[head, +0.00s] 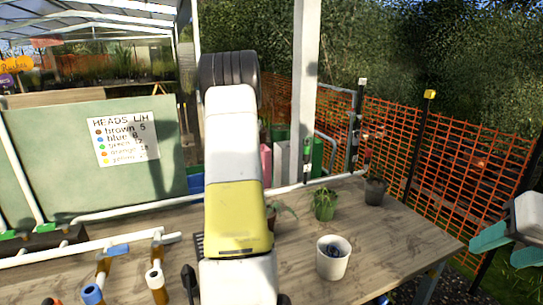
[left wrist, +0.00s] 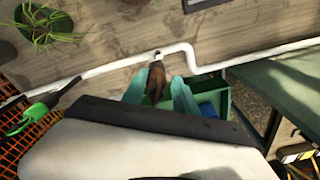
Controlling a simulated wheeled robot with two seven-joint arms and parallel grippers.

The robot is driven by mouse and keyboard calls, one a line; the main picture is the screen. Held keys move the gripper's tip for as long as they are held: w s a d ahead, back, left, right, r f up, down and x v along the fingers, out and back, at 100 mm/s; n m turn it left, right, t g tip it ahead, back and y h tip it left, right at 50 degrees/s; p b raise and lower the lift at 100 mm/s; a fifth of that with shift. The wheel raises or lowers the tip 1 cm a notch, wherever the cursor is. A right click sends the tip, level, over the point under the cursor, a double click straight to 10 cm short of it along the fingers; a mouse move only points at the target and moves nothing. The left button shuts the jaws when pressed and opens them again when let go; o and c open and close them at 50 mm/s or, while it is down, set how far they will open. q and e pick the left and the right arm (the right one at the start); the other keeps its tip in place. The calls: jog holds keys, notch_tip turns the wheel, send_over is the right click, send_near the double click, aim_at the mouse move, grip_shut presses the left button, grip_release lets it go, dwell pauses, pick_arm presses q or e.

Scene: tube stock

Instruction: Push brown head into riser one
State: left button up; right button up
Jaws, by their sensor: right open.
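The brown head (left wrist: 156,84) is between the two teal fingers of my left gripper (left wrist: 158,95) in the left wrist view. The fingers look closed on its sides, and its far end is close to the white pipe (left wrist: 105,68). I cannot tell whether it touches the pipe or sits in a riser. In the head view my left arm hides its own gripper and the brown head. The white pipe (head: 300,187) shows along the table's far edge. My right gripper (head: 508,247) is open and empty at the right edge, beyond the table.
Several amber heads with coloured caps, including a blue one (head: 93,293), stand at the table's (head: 395,240) front left. A white pot (head: 333,258) and potted plants (head: 324,204) stand right of my arm. A green board (head: 60,150) carries a heads list (head: 125,138).

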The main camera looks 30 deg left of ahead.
pick_arm(q)
jog(key=shift+d+f, duration=0.25)
jog(key=shift+f, duration=0.25)
jog(key=shift+d+f, duration=0.25)
jog(key=shift+f, duration=0.25)
jog(key=shift+r, duration=0.3)
jog(key=r, duration=0.9)
jog(key=shift+s+a, duration=0.15)
jog(key=shift+a, duration=0.15)
jog(key=shift+d+r, duration=0.2)
jog(key=shift+r, duration=0.1)
jog(key=s+d+r+m+t, duration=0.1)
jog(key=s+d+r, duration=0.15)
jog(key=d, duration=0.45)
jog(key=s+d+r+m+t+h, duration=0.1)
jog(key=s+d+r, duration=0.1)
jog(key=s+d, duration=0.35)
jog(key=s+d+r+m+t, duration=0.1)
jog(key=d+r, duration=0.2)
jog(key=d, duration=0.6)
jog(key=s+d+f+m+t, duration=0.1)
jog(key=s+d+f, duration=0.2)
jog(key=s+d, duration=0.4)
jog(key=s+d+f+m+t+h, duration=0.1)
jog(key=s+d+f, duration=0.3)
jog(key=s+d, duration=0.3)
jog(key=s, duration=0.3)
jog(key=shift+s+f+t+h, duration=0.2)
jog(key=shift+t+h, duration=0.1)
